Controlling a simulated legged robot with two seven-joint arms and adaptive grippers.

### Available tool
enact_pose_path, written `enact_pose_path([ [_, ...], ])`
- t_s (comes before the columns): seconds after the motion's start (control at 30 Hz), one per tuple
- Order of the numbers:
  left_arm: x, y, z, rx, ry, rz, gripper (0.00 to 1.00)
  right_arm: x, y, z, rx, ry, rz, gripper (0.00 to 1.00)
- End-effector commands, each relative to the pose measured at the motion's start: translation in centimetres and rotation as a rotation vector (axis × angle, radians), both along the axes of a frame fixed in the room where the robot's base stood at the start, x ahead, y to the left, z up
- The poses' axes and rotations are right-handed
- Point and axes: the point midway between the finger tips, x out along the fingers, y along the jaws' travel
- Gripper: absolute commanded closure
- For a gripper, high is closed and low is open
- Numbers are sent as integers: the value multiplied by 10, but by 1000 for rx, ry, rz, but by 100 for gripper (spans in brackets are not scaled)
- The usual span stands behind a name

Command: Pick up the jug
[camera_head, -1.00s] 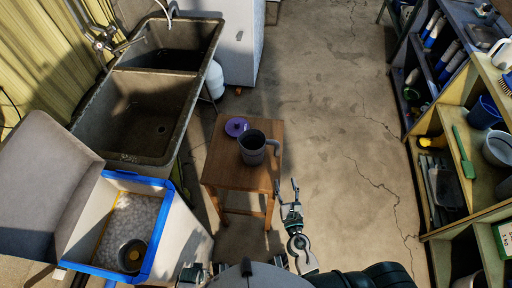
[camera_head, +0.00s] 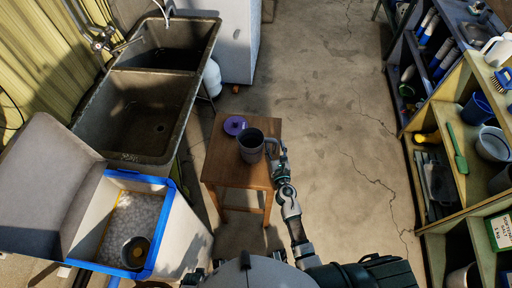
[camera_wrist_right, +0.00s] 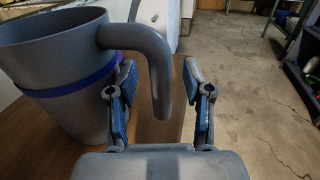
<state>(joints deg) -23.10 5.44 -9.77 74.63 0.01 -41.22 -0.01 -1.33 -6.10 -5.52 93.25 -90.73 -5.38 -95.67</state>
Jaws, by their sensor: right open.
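The grey jug (camera_head: 251,146) stands upright on a small wooden stool (camera_head: 236,174). In the right wrist view the jug (camera_wrist_right: 62,75) has a blue band, and its handle (camera_wrist_right: 158,72) hangs down at its right side. My right gripper (camera_head: 279,156) is beside the handle at the stool's right edge. In the wrist view the open right gripper (camera_wrist_right: 164,90) has one finger on each side of the handle's lower end; I cannot tell whether they touch it. My left gripper is not clearly in view.
A purple lid (camera_head: 235,125) lies behind the jug on the stool. A double stone sink (camera_head: 150,118) and an open blue-rimmed bin (camera_head: 157,222) stand at left. Shelves (camera_head: 470,150) line the right. The floor (camera_head: 340,110) between is clear.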

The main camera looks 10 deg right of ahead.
Motion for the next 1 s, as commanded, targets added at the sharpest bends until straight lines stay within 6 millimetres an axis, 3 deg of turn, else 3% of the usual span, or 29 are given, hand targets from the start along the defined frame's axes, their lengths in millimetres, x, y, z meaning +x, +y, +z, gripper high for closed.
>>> enact_pose_path([
  [0.27,0,0,0,0,-1,0,60,3,0,0,0,0,1,49],
  [0.47,0,0,0,0,0,-1,60,3,0,0,0,0,0,99],
  [1.0,2,0,2,-1,-6,-1,60,4,0,3,1,-3,1,100],
])
